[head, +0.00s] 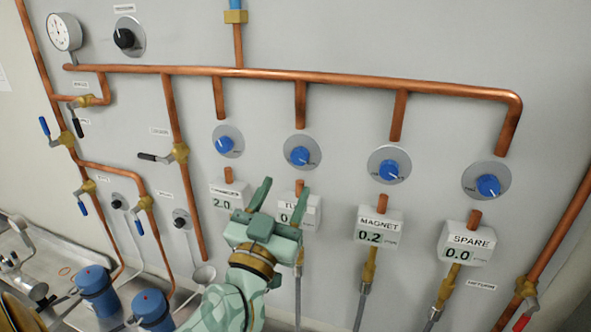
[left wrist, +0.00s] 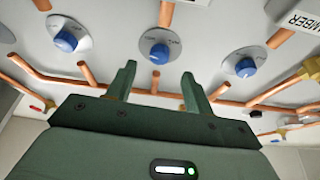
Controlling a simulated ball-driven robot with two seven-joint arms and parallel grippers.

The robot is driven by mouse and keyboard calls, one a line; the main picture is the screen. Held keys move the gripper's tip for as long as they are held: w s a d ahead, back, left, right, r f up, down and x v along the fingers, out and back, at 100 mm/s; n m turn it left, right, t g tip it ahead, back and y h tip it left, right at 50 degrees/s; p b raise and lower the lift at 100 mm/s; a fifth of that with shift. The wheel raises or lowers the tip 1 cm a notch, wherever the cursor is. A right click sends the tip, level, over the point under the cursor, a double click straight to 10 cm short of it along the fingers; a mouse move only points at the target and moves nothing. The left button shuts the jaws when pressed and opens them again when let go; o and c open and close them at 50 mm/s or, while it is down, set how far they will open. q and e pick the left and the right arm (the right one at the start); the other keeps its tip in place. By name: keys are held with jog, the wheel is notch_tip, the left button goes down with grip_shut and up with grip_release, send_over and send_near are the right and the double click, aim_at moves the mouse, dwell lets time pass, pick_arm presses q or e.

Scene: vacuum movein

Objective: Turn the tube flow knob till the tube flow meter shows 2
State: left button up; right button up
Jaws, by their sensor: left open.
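The tube flow knob (head: 300,156) is a blue dial on a silver round plate, second from the left in the row of blue knobs. The tube flow meter (head: 312,212) is the white box below it; my gripper partly hides its label and reading, and only a leading 0 shows. My left gripper (head: 285,188) is open and empty, its fingers pointing up toward the wall just below the tube knob. In the left wrist view the tube knob (left wrist: 160,53) lies beyond and between the two open fingertips, apart from them. My right gripper is not in view.
The chamber knob (head: 226,145) and magnet knob (head: 389,170) flank it; the spare knob (head: 488,186) is farther right. The chamber meter (head: 226,200) reads 2.0, the magnet meter (head: 378,230) 0.2. A copper pipe (head: 340,80) runs above. Blue canisters (head: 97,290) stand lower left.

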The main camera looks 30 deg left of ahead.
aim_at(298, 161)
pick_arm(q)
jog(key=x, duration=0.2)
jog(key=p+x, duration=0.1)
jog(key=x, duration=0.2)
jog(key=shift+w+r, duration=0.15)
jog(key=shift+r, duration=0.25)
jog(key=shift+w+a, duration=0.1)
jog(key=shift+w, duration=0.3)
jog(key=shift+s, duration=0.1)
jog(key=c, duration=1)
